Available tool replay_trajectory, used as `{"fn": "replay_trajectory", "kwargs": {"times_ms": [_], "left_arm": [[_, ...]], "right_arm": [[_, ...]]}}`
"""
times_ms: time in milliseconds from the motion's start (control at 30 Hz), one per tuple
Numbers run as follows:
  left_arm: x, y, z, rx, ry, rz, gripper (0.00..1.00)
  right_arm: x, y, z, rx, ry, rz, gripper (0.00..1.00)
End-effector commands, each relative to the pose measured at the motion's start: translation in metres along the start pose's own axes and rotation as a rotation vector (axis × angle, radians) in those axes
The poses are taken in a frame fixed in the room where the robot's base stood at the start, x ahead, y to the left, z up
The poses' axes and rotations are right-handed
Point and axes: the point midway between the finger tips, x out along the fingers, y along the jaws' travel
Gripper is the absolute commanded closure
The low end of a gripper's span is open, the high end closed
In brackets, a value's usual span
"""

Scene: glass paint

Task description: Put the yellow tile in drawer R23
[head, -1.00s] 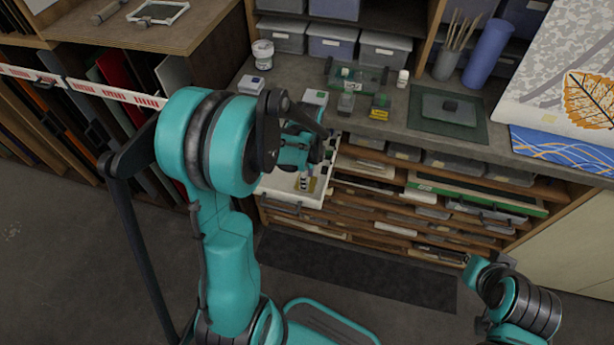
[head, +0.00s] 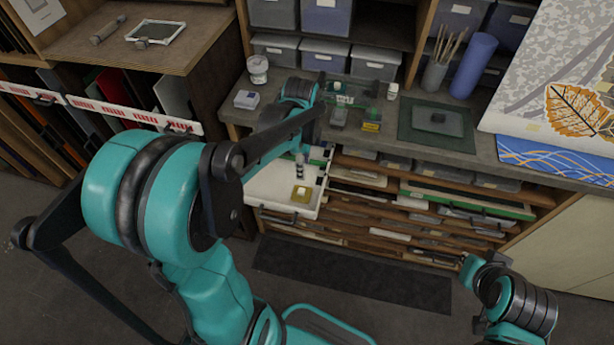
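The yellow tile (head: 301,194) lies flat in the pulled-out white drawer (head: 270,190), towards its front; it is a small yellow square with a pale centre. The drawer's label is too small to read. My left gripper (head: 300,168) is over the drawer, behind the tile and apart from it. Its fingers are small and partly hidden by my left arm, so I cannot tell how far they are open. My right gripper (head: 468,264) is low at the right, in front of the cabinet and away from the drawer; its fingers are too unclear to judge.
On the worktop stand a white-labelled box (head: 246,100), a jar (head: 257,70), small blocks including a yellow one (head: 371,126), a dark green mat (head: 408,132) and a blue roll (head: 474,65). Flat shelves (head: 380,215) lie right of the drawer. The floor mat (head: 350,280) is clear.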

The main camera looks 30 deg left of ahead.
Motion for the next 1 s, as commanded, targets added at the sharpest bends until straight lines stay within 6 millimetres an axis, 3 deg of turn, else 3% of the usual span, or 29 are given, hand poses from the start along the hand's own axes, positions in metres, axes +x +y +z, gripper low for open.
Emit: {"fn": "replay_trajectory", "kwargs": {"times_ms": [300,600,767,1000], "left_arm": [[-0.052,0.065,-0.033,-0.604,0.144,-0.256,0.61],[-0.064,0.113,-0.052,-1.124,0.438,-0.369,0.61],[-0.064,0.12,-0.055,-1.224,0.508,-0.372,0.61],[-0.064,0.12,-0.055,-1.237,0.515,-0.371,0.61]], "right_arm": [[0.0,0.0,0.0,0.0,0.0,0.0,1.0],[0.0,0.0,0.0,0.0,0.0,0.0,1.0],[0.0,0.0,0.0,0.0,0.0,0.0,1.0],[0.0,0.0,0.0,0.0,0.0,0.0,1.0]]}}
